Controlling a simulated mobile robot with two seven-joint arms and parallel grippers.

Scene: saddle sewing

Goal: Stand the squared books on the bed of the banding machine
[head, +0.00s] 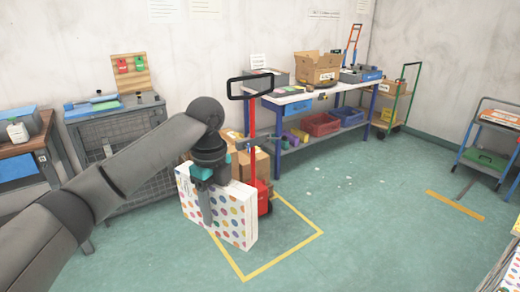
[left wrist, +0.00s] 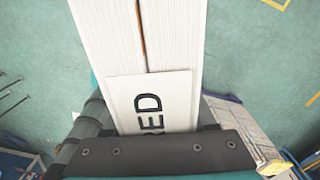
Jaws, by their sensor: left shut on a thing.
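My left gripper (head: 207,197) is shut on the squared books (head: 232,215), a thick white block with a coloured polka-dot cover, held upright in front of the yellow floor outline. The left wrist view shows two white page blocks side by side (left wrist: 108,35) with a narrow gap between them. A white label (left wrist: 150,98) with black letters, "RED" readable, lies across them; its left part is hidden by the gripper. I cannot make out the banding machine for certain. My right gripper is not in view.
A red hand truck (head: 253,130) with cardboard boxes stands behind the books. A long blue-legged bench (head: 300,95) lines the back wall. A grey cart (head: 470,155) stands at right. Another polka-dot item (head: 514,275) shows at the lower right edge.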

